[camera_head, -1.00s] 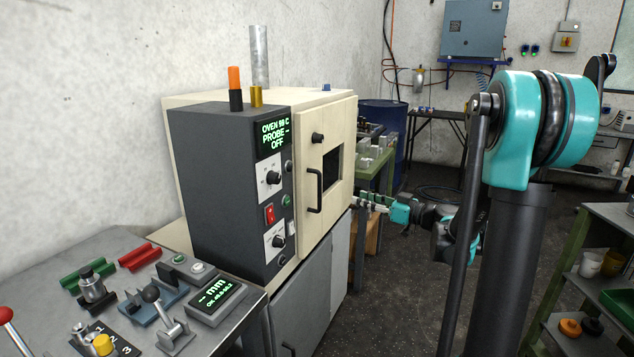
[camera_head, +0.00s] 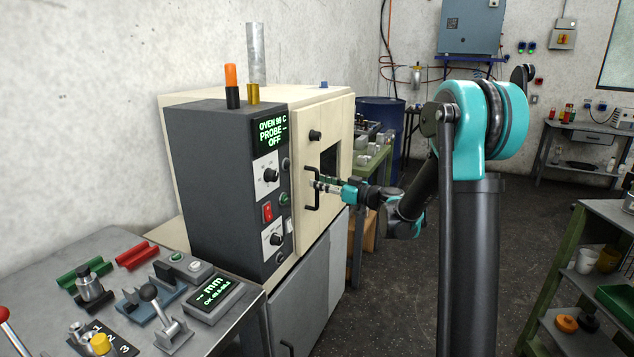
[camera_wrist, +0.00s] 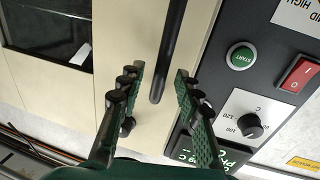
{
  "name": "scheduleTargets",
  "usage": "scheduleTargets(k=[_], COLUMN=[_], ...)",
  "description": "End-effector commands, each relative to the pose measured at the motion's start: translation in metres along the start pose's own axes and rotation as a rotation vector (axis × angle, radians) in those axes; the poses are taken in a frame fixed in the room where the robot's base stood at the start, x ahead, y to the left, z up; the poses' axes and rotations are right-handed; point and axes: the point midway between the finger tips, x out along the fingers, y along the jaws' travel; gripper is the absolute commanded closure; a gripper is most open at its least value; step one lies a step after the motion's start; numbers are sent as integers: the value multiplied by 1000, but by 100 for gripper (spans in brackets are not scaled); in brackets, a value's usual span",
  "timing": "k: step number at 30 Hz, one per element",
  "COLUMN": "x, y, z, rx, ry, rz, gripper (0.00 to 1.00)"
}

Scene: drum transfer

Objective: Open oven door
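The oven (camera_head: 215,180) has a cream door (camera_head: 330,125) with a dark window (camera_head: 329,158), and the door is shut. A black bar handle (camera_head: 309,201) is on the door's left side. My gripper (camera_head: 320,184) is in front of the handle in the head view. In the wrist view my gripper (camera_wrist: 157,75) is open, with one finger on each side of the black handle (camera_wrist: 172,40). There is a gap between the handle and each finger. The head view does not show clearly whether anything touches.
The control panel (camera_wrist: 260,100) with its green START button (camera_wrist: 242,55) and red switch (camera_wrist: 299,74) is close beside the right finger. A grey bench (camera_head: 60,250) with tools stands at the left. Open floor (camera_head: 395,290) lies in front of the oven.

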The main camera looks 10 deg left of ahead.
Motion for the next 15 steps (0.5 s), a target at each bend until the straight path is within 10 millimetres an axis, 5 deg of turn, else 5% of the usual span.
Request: scheduleTargets(k=[6,15], x=[18,21], y=[0,0], z=[0,0], rx=[0,0], ry=[0,0], rz=[0,0], gripper=[66,66])
